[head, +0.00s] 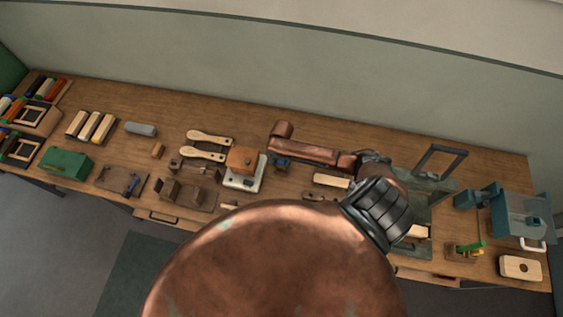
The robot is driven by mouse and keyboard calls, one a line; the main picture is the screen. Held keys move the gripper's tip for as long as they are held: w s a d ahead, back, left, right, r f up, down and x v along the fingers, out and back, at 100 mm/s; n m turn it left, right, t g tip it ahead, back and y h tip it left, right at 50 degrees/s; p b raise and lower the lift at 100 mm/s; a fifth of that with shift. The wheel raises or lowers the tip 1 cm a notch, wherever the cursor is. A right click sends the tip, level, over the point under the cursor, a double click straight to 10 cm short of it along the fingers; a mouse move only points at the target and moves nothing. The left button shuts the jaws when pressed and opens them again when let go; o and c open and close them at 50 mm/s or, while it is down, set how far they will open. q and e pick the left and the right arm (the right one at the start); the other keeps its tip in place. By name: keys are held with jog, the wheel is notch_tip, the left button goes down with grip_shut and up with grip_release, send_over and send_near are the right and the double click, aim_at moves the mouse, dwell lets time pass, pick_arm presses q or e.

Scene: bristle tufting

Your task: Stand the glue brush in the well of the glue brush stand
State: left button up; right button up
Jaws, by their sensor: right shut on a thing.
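My right arm reaches in from the bottom centre, and its copper forearm runs left over the middle of the bench. My right gripper (282,160) is at the far end, small and mostly hidden by its own arm. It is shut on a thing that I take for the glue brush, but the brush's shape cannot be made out. I cannot pick out the glue brush stand with certainty. A pale wooden block with a round hole (508,268) lies at the right front corner. My left gripper is not in view.
An orange-brown block (243,160) sits on a white device left of the forearm. A green box (65,162) stands at the left. A wall closes the back.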

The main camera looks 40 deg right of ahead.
jog(key=shift+f+b, duration=0.6)
jog(key=shift+f, duration=0.75)
jog(key=shift+f, duration=0.3)
jog(key=o, duration=1.2)
jog(key=o, duration=0.4)
jog(key=shift+r, duration=0.1)
